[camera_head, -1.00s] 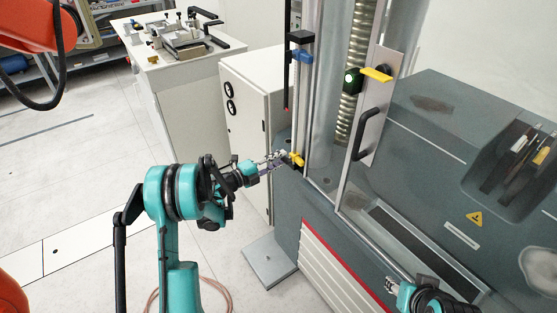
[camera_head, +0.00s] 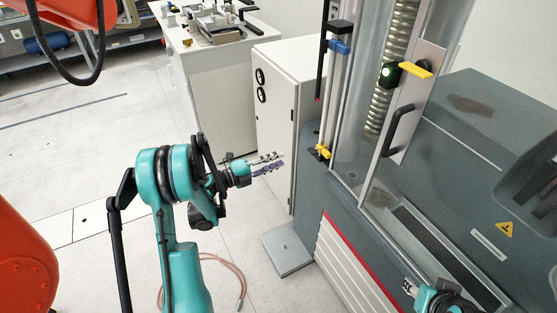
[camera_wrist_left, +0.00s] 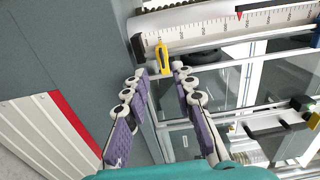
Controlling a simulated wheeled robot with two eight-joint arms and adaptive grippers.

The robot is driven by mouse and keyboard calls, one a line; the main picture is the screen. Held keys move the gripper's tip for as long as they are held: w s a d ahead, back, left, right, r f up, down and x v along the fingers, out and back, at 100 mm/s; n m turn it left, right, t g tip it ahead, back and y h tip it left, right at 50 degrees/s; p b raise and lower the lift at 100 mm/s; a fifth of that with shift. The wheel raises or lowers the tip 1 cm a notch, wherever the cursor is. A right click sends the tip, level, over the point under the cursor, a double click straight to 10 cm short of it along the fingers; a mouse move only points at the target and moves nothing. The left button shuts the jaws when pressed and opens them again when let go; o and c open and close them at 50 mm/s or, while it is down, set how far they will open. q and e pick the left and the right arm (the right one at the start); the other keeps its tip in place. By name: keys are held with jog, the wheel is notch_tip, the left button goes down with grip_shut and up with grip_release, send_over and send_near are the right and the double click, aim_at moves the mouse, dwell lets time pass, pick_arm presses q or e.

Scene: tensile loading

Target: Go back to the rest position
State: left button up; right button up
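My left gripper (camera_head: 281,161) is in the middle of the head view, at the end of my teal left arm. It hangs in free air, left of and apart from the yellow clamp (camera_head: 323,152) on the testing machine's upright rail. In the left wrist view its two purple-padded fingers (camera_wrist_left: 158,76) are spread with an empty gap between them; the yellow clamp (camera_wrist_left: 162,58) is beyond the fingertips. My right gripper (camera_head: 410,287) shows only as a small part at the bottom right, in front of the machine; its fingers are too small to read.
The grey testing machine (camera_head: 465,110) with its clear door and black handle (camera_head: 398,130) fills the right. A white cabinet (camera_head: 285,100) stands behind my left gripper. A white workbench (camera_head: 215,65) with fixtures is at the back. The floor at left is mostly clear.

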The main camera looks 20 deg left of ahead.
pick_arm(q)
notch_tip(320, 180, up, 23)
jog(key=a+n+t+y, duration=0.2)
jog(key=n+t+y, duration=0.4)
jog(key=n+y, duration=0.9)
jog(key=s+d+f+n+g+h, duration=0.1)
jog(key=s+d+f+n+g, duration=0.2)
jog(key=s, duration=0.6)
jog(key=s+d+f+n+g+h, duration=0.1)
jog(key=s+d+f+n+g, duration=0.3)
jog(key=s+d+f, duration=0.3)
jog(key=s+d+f+n+g+h, duration=0.2)
jog(key=s+f+g, duration=0.4)
jog(key=s+f, duration=0.3)
jog(key=s+d+n, duration=0.1)
jog(key=s+d, duration=0.1)
jog(key=shift+s+d, duration=0.2)
jog(key=shift+d, duration=0.2)
